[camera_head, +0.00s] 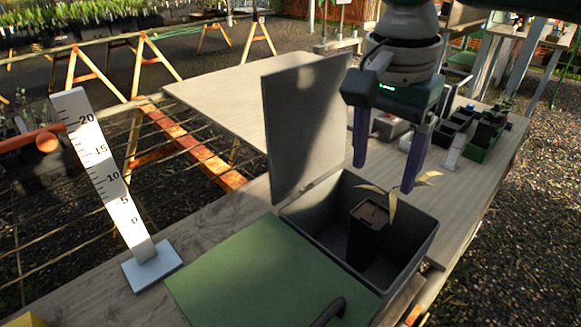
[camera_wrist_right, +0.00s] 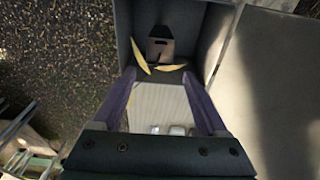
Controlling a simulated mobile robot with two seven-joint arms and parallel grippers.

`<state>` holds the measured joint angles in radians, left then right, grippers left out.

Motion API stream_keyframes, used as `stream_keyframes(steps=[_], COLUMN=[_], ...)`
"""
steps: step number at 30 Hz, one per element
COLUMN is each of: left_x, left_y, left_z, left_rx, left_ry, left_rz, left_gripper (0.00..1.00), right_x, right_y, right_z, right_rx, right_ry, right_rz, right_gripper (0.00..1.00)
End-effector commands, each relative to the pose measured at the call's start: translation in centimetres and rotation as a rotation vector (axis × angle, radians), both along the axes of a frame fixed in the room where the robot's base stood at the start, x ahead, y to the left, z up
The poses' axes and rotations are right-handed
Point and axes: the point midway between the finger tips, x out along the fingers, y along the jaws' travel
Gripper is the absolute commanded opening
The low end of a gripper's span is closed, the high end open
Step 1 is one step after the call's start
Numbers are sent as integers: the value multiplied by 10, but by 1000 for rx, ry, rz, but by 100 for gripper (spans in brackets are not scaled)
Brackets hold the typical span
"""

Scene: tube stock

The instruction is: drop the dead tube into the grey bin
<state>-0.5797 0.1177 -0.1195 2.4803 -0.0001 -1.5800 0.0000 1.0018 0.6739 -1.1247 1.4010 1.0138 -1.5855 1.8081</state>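The dead tube (camera_head: 367,240), a dark square pot with yellowed, drooping leaves, stands roughly upright inside the grey bin (camera_head: 415,247). The bin's lid (camera_head: 300,130) is raised at its back left. In the right wrist view the tube (camera_wrist_right: 160,48) shows between the walls of the bin (camera_wrist_right: 213,35). My right gripper (camera_head: 384,178) is open above the bin, with its two purple fingers pointing down and apart. Its fingers also show spread and empty in the wrist view (camera_wrist_right: 160,73), clear of the pot. A leaf tip is close to one finger. My left gripper is out of view.
A green panel (camera_head: 255,265) with a dark handle lies in front of the bin. A white height gauge (camera_head: 108,180) stands at left. Dark crates with plants (camera_head: 485,132) and a small white item (camera_head: 453,150) are behind at right. The wooden tabletop behind the lid is clear.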

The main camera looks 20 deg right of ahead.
Motion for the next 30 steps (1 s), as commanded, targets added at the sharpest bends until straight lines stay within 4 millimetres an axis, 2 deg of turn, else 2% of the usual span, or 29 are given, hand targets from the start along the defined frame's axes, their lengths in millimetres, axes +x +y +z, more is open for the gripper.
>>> stream_keyframes(steps=[1,5,14,17,27,30], left_x=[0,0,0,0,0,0], left_y=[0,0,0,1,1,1], left_z=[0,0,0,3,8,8], left_rx=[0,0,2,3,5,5], left_ry=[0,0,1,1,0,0], left_rz=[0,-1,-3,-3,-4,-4], left_gripper=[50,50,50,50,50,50], right_x=[0,0,0,0,-3,-4], right_y=[0,0,1,2,9,11], right_z=[0,0,3,16,81,92], right_rx=[0,0,1,2,1,0], right_ry=[0,0,0,-2,-3,-1], right_rz=[0,0,0,0,0,0], right_gripper=[83,96,96,96,96,96])
